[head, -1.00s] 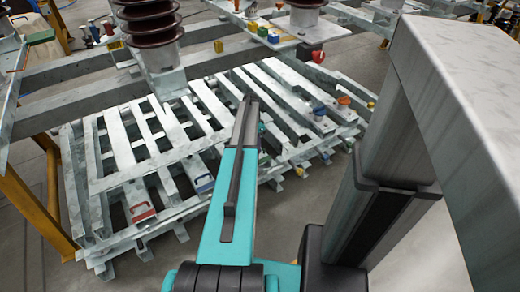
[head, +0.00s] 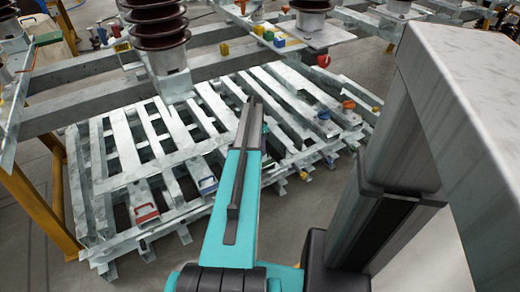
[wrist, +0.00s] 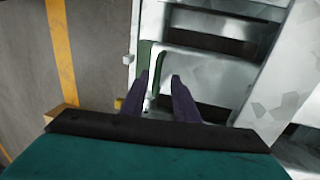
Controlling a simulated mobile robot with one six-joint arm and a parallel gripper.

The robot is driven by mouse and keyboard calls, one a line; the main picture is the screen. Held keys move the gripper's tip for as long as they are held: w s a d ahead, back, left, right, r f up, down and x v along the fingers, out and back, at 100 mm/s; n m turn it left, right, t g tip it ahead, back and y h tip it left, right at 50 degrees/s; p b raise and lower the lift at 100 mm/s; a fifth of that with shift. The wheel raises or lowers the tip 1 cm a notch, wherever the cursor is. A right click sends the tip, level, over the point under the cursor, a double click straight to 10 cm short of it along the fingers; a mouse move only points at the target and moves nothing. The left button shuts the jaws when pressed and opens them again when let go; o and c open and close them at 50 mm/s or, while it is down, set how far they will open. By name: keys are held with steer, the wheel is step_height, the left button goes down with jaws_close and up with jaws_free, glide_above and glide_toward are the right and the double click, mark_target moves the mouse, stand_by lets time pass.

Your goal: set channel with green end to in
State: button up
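In the wrist view my gripper (wrist: 160,78) has two dark purple fingers apart, with a gap between them. A green part (wrist: 144,58), seemingly the green end of a channel, runs past the left fingertip. A pale metal channel (wrist: 272,92) lies to the right. In the head view my teal arm reaches over the stack of channels (head: 125,165) and hides my fingers. A small dark green spot (head: 265,128) shows beside the arm tip; I cannot tell what it belongs to.
Other channels have a red end (head: 146,213), a blue end (head: 207,185) and an orange end (head: 348,104). A metal beam (head: 85,105) with brown insulators (head: 158,22) stands behind the stack. Yellow legs (head: 38,212) stand at the left. Open floor lies in front.

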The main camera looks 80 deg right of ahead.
step_height(320, 180, up, 13)
steer(key=w+d+p, duration=0.2)
steer(key=shift+p, duration=0.3)
steer(key=shift+s+r, duration=0.1)
stand_by(0.5)
